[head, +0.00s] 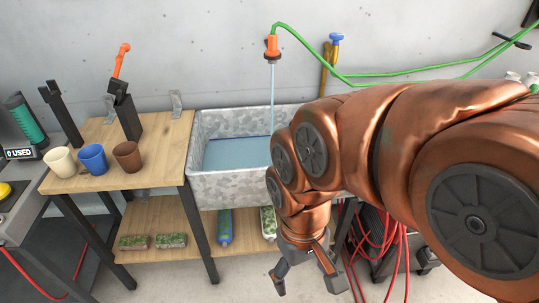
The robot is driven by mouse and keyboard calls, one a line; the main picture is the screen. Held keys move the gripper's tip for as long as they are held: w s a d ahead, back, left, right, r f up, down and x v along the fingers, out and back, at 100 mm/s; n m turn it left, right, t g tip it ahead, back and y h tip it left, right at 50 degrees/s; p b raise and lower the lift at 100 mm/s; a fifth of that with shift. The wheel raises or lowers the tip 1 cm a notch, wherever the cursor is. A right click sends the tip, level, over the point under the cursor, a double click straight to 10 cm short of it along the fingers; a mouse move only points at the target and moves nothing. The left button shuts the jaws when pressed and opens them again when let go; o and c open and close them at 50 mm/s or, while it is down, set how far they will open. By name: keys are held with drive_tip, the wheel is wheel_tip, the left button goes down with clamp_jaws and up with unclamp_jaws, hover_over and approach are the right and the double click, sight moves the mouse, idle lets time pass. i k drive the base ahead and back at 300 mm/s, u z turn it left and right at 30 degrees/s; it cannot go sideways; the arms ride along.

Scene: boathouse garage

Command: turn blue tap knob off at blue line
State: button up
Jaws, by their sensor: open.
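The blue tap knob (336,38) sits on top of a brass tap (331,56) on the back wall. A green hose ends in an orange nozzle (272,46), and a thin stream of water (272,95) falls from it into the speckled grey basin (232,186). Blue water (232,154) stands in the basin. A thin blue line (238,137) shows on its inner back wall, close above the water. My copper arm hides the basin's right part. My gripper (307,286) is open and empty, low in front of the basin, far from the knob.
A wooden bench (160,150) left of the basin holds a cream cup (61,162), a blue cup (93,159), a brown cup (127,156) and black stands. Bottles and planted trays lie on the lower shelf. Red cables (385,245) hang at the right.

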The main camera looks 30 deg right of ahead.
sight(336, 37)
drive_tip(key=u, duration=0.05)
drive_tip(key=k, duration=1.1)
drive_tip(key=z, duration=1.25)
drive_tip(key=i, duration=1.45)
drive_tip(key=u, duration=0.85)
drive_tip(key=i, duration=0.45)
drive_tip(key=u, duration=0.45)
